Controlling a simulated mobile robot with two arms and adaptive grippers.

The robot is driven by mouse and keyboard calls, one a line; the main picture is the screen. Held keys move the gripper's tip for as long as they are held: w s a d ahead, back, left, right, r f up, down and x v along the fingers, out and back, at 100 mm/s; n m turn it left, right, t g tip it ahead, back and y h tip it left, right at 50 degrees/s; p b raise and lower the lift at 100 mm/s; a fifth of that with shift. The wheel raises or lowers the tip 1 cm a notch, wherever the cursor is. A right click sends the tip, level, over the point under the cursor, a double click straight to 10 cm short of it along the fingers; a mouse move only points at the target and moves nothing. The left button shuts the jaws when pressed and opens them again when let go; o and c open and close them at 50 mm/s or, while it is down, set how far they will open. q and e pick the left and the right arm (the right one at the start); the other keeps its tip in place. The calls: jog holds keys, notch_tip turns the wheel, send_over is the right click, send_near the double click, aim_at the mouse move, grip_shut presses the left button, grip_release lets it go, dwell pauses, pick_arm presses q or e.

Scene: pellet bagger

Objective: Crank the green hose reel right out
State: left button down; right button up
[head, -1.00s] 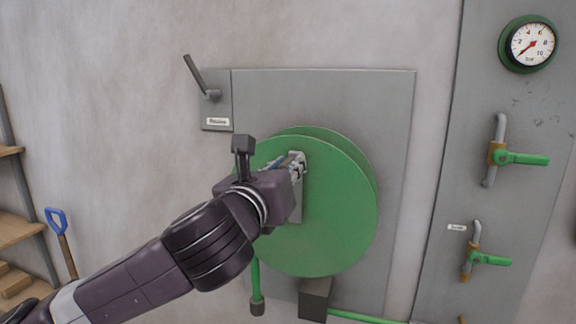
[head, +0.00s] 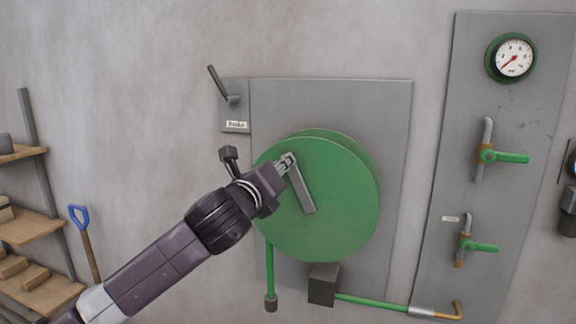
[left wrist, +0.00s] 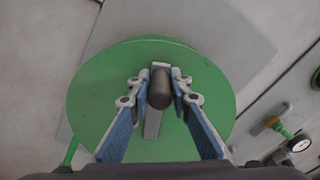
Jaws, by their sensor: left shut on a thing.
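The green hose reel (head: 340,205) is a large round drum on a grey wall plate; it fills the middle of the left wrist view (left wrist: 95,100). A grey crank arm (head: 304,192) runs from near the reel's middle up and left to its handle. My left gripper (head: 287,162) is shut on the dark, round crank handle (left wrist: 159,90), with a finger on each side of it in the left wrist view. A green hose (head: 269,272) hangs below the reel and ends in a dark tip. My right gripper is not in view.
A lever (head: 223,84) with a label sits on the wall at upper left of the reel. A panel on the right bears a gauge (head: 511,58) and green-handled valves (head: 505,157). Wooden shelves (head: 28,228) and a blue-handled shovel (head: 79,216) stand at left.

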pick_arm(q)
jog(key=w+a+f+n, duration=0.1)
jog(key=a+f+n, duration=0.2)
jog(key=a+n, duration=0.15)
jog(key=n+b, duration=0.4)
jog(key=n, duration=1.1)
send_near(278, 233)
jog(key=w+r, duration=0.2)
jog(key=w, duration=0.1)
jog(key=w+a, duration=0.1)
jog(key=w, duration=0.1)
jog(key=shift+w+r, duration=0.1)
jog(key=shift+r, duration=0.3)
jog(key=shift+s+d+f+n, duration=0.2)
jog(key=shift+d+f+n, duration=0.4)
jog(key=shift+f+n, duration=0.25)
jog(key=shift+s+d+f+n, duration=0.2)
jog(key=shift+d+f+n, duration=0.45)
jog(key=shift+n, duration=0.25)
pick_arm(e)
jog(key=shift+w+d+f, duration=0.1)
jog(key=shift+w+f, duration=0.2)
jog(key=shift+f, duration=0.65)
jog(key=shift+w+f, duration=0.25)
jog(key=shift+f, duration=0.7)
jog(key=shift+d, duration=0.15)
pick_arm(q)
jog(key=c, duration=1.8)
grip_release()
jog(key=shift+r, duration=0.15)
